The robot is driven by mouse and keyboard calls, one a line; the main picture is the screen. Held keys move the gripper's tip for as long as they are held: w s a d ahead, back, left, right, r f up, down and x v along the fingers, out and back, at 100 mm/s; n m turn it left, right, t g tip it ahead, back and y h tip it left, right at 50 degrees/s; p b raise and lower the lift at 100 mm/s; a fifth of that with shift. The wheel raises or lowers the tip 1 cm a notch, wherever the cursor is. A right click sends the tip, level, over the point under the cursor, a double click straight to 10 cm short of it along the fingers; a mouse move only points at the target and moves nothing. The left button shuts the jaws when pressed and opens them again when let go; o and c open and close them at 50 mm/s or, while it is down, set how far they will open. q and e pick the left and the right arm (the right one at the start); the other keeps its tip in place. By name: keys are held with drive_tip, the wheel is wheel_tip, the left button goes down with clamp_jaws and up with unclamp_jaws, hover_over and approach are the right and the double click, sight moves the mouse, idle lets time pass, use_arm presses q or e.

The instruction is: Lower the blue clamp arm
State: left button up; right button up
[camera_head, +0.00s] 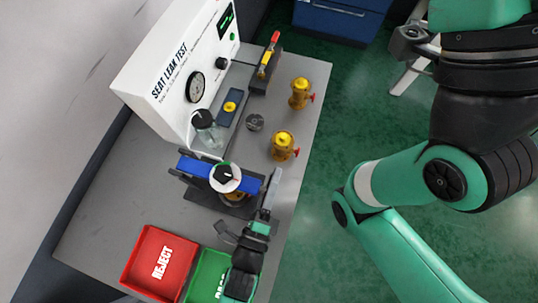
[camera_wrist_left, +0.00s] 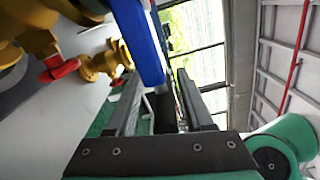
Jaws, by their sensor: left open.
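The blue clamp arm (camera_head: 196,167) is a long blue bar on a dark fixture (camera_head: 212,203) near the middle of the bench. A round white piece with a black top (camera_head: 226,178) hides its middle. My left gripper (camera_head: 271,182) is open at the right end of the bar, reaching in from the bottom of the head view. In the left wrist view the blue bar (camera_wrist_left: 139,40) runs down toward the gap between the open fingers (camera_wrist_left: 155,95). I cannot tell whether a finger touches it. My right gripper is not in view.
A white SEAT LEAK TEST panel (camera_head: 172,87) stands behind the fixture. Yellow valves with red handles (camera_head: 283,146) (camera_head: 300,93) stand along the bench's right side. A red REJECT tray (camera_head: 147,248) and a green tray (camera_head: 205,266) lie in front.

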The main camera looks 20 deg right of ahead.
use_arm(q)
drive_tip(key=shift+s+a, duration=0.2)
drive_tip(key=shift+s, duration=0.05)
drive_tip(key=v, duration=0.5)
drive_tip(key=shift+s+p, duration=0.15)
drive_tip(key=shift+p, duration=0.25)
drive_tip(key=b+v, duration=0.1)
drive_tip(key=v, duration=0.4)
drive_tip(key=shift+s+a+r, duration=0.1)
drive_tip(key=shift+s+a, duration=0.15)
drive_tip(key=shift+a, duration=0.05)
